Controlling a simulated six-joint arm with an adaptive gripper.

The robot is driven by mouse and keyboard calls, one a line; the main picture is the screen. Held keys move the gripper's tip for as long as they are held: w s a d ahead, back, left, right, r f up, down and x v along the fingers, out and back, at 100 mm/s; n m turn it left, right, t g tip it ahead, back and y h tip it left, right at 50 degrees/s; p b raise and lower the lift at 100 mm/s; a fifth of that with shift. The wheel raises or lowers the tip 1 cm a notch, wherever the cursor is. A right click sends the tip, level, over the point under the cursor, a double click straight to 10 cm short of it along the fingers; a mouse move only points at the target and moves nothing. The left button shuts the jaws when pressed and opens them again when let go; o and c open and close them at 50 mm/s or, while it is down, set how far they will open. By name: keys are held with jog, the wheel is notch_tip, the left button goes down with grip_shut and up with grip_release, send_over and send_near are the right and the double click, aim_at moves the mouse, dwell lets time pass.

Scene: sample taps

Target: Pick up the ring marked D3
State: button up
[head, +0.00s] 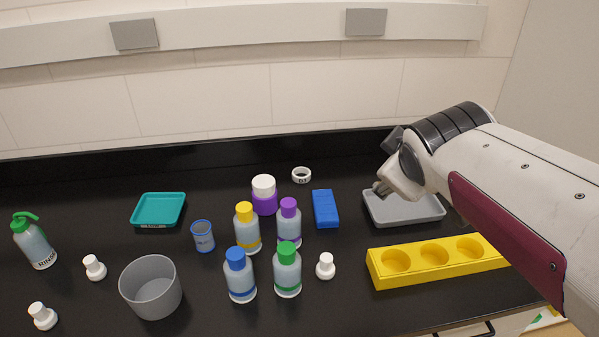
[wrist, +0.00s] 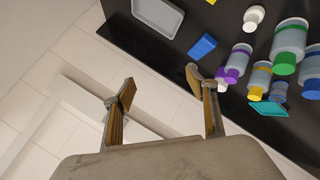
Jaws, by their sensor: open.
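A small white ring (head: 301,174) with a dark mark lies on the black bench near the back, behind the blue block (head: 325,208). The mark is too small to read. I cannot make the ring out in the wrist view. My gripper (head: 381,188) shows at the left edge of the grey tray, to the right of the ring and apart from it. In the wrist view my gripper (wrist: 160,80) is open with nothing between its fingers, and the pale wall shows between them.
Several capped bottles and a purple jar (head: 264,202) stand left of the blue block. The grey tray (head: 408,217) and a yellow rack (head: 437,262) with round holes lie right. A teal tray (head: 158,209), blue cup (head: 203,236) and grey bin (head: 152,287) stand left.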

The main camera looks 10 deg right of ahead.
jog(key=w+d+r+n+t, duration=0.1)
jog(key=w+r+n+t, duration=0.1)
jog(key=w+n, duration=0.5)
jog(key=w+d+r+n+t, duration=0.2)
jog(key=w+r, duration=0.1)
jog(key=w, duration=0.8)
jog(key=w+a+f+n+t+y, duration=0.1)
jog(key=w+f+n+y, duration=0.1)
jog(key=w+n, duration=0.4)
jog(key=w+a+f+n+y, duration=0.1)
jog(key=w+f+n+y, duration=0.15)
jog(key=w+n, duration=0.4)
jog(key=w+a+f+n+g+y, duration=0.25)
jog(key=w+f+n+y, duration=0.4)
jog(key=f, duration=0.65)
jog(key=s+f+n+g, duration=0.1)
jog(key=f+n, duration=0.2)
jog(key=f, duration=0.1)
jog(key=a+f+n+g+y, duration=0.1)
jog(key=f+n, duration=0.3)
jog(key=f, duration=0.1)
jog(key=s+f+n+g+y, duration=0.1)
jog(key=f+n, duration=0.2)
jog(key=f, duration=0.1)
jog(key=shift+s+a+f+n, duration=0.2)
jog(key=shift+s+a+n, duration=0.1)
jog(key=shift+s, duration=0.05)
jog(key=shift+s+f+g+y, duration=0.2)
jog(key=shift+f+g+y, duration=0.15)
jog(key=shift+f+y, duration=0.1)
